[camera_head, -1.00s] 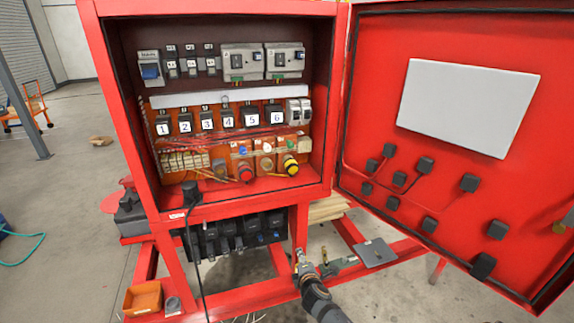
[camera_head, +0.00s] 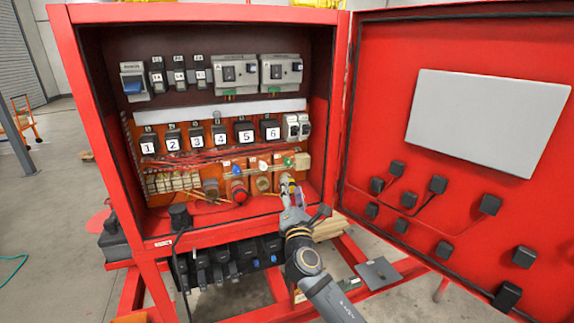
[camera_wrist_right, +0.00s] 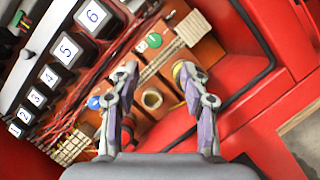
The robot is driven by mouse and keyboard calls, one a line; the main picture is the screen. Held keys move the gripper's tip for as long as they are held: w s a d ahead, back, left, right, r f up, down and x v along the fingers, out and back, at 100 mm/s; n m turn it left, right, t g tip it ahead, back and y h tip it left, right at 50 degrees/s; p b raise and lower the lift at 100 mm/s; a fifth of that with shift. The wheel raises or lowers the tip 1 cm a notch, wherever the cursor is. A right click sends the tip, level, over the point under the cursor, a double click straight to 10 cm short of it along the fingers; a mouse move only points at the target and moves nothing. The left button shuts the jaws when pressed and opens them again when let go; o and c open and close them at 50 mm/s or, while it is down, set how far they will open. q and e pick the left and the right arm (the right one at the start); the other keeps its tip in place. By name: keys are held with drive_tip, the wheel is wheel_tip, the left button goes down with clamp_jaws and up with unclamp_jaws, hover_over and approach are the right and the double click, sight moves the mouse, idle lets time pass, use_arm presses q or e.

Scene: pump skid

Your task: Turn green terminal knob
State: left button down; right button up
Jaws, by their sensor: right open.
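The small round green knob (camera_head: 288,161) sits on an orange terminal block at the right end of the cabinet's lower row. It also shows in the right wrist view (camera_wrist_right: 154,40), ahead of the fingertips and between their lines. My right gripper (camera_head: 290,186) is at the cabinet's lower right opening. In the wrist view the gripper (camera_wrist_right: 156,73) has its fingers spread apart with nothing between them, short of the green knob. My left gripper is out of view.
A blue knob (camera_wrist_right: 94,102), a red knob (camera_head: 239,194) and a cream ring (camera_wrist_right: 152,99) are close by. Numbered black breakers (camera_head: 245,133) and red wires run above. The red cabinet door (camera_head: 380,110) stands open at right. The cabinet's lower lip (camera_head: 225,232) lies below.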

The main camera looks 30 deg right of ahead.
sight(288, 164)
wheel_tip(288, 164, up, 2)
drive_tip(key=shift+r+p, duration=0.1)
drive_tip(key=shift+p, duration=0.3)
drive_tip(key=p+x, duration=0.1)
drive_tip(key=x, duration=0.2)
drive_tip(key=shift+w+d, duration=0.2)
drive_tip(key=shift+w, duration=0.15)
drive_tip(key=w, duration=0.1)
drive_tip(key=w+d, duration=0.1)
drive_tip(key=w, duration=0.1)
drive_tip(key=shift+w+d+p, duration=0.2)
drive_tip(key=shift+d+p, duration=0.1)
drive_tip(key=shift+d, duration=0.1)
drive_tip(key=shift+w+d+r, duration=0.2)
drive_tip(key=shift+w+r, duration=0.1)
drive_tip(key=shift+w, duration=0.3)
drive_tip(key=shift+c, duration=0.8)
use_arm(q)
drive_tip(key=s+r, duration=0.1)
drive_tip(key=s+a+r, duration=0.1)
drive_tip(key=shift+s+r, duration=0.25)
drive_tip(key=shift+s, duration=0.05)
use_arm(e)
clamp_jaws()
